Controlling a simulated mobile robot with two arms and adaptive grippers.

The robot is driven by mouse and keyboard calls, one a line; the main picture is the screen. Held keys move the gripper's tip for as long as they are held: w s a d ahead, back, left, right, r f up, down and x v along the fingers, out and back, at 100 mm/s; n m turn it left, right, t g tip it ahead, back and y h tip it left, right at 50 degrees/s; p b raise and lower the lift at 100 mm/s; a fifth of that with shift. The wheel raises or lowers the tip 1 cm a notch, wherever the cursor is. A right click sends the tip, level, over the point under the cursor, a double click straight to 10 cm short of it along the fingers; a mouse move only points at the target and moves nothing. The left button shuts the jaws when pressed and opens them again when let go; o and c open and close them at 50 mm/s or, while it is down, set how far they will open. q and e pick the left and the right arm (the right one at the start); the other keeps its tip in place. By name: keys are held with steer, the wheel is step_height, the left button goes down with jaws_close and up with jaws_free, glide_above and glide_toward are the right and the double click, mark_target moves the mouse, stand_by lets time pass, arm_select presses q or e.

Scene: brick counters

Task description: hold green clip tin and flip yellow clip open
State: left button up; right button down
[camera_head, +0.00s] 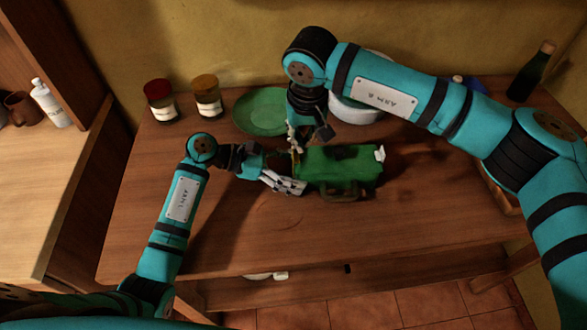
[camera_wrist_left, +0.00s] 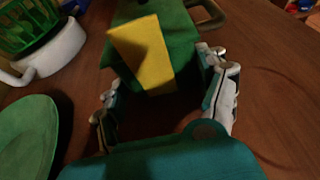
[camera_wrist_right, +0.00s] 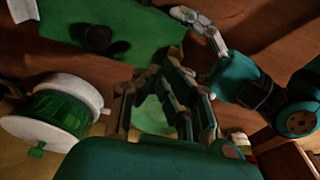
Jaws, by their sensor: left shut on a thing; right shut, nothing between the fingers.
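The green clip tin (camera_head: 345,165) lies on the brown table. Its yellow clip (camera_wrist_left: 143,52) is a flat plate at the tin's near end in the left wrist view; I cannot tell how far it is tilted. A sliver of the clip shows in the right wrist view (camera_wrist_right: 178,48). My left gripper (camera_head: 287,184) is shut on the tin at its left end, with its fingers on either side in the left wrist view (camera_wrist_left: 160,82). My right gripper (camera_head: 296,143) is shut and empty, close above the yellow-clip end; whether it touches the clip is unclear.
A white clip (camera_head: 380,153) is at the tin's right end, and a brown handle (camera_head: 340,194) is on its front side. A green plate (camera_head: 258,112), a white pot (camera_head: 355,110) and two jars (camera_head: 207,97) stand behind. The front of the table is clear.

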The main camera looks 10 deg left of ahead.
steer(key=shift+f, duration=1.5)
steer(key=shift+a, duration=0.2)
steer(key=shift+s+a, duration=0.2)
steer(key=shift+a, duration=0.45)
steer(key=shift+s+a, duration=0.15)
steer(key=shift+a, duration=0.6)
steer(key=shift+s+a+f, duration=0.15)
steer(key=shift+a+f, duration=0.2)
steer(key=shift+a, duration=0.15)
steer(key=shift+s+a+f, duration=0.15)
steer(key=shift+a+f, duration=0.15)
steer(key=shift+a, duration=0.15)
step_height(320, 180, up, 8)
steer(key=shift+d, duration=0.35)
steer(key=shift+w, duration=0.1)
